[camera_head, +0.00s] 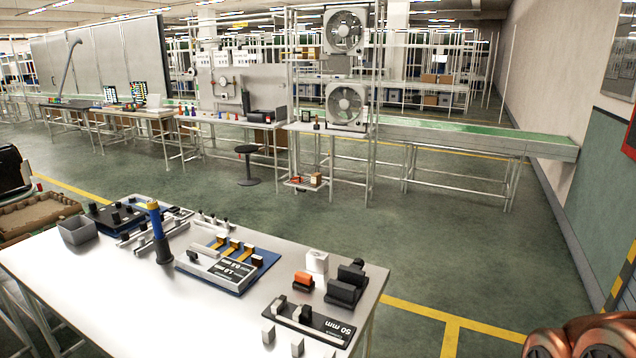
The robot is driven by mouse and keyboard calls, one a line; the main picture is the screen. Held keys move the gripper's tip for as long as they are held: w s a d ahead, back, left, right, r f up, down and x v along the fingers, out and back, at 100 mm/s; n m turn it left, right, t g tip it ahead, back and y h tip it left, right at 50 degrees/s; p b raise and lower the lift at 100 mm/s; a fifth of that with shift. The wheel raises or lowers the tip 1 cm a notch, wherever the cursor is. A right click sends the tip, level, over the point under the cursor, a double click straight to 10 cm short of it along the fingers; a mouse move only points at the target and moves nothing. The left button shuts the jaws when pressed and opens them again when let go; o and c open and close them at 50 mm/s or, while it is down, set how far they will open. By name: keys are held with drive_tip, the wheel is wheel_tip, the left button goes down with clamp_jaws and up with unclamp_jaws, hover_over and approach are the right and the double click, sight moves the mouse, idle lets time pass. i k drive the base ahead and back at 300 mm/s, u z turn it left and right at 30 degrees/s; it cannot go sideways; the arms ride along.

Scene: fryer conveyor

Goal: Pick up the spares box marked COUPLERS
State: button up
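I cannot make out the word COUPLERS on anything in the head view, so I cannot tell which thing is the spares box. A small grey open box (78,231) stands on the near white table, with no readable mark. Small boxes (315,179) sit on a low shelf under the fan bench, too small to read. Brown cartons (436,78) stand on the far racks, also unreadable. My gripper is not in view; only a copper-coloured rounded part shows at the lower right corner, and I cannot tell what it is.
The near table (130,308) holds fixtures, gauge blocks marked 50 mm, and a dark post with a yellow-blue top (157,232). A green conveyor (480,133) runs at the back right. A stool (247,164) stands mid-floor. The green floor right of the table is clear.

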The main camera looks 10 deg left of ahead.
sight(316, 178)
drive_tip(key=z, duration=0.5)
drive_tip(key=i, duration=4.7)
drive_tip(key=u, duration=2.4)
drive_tip(key=i, duration=3.65)
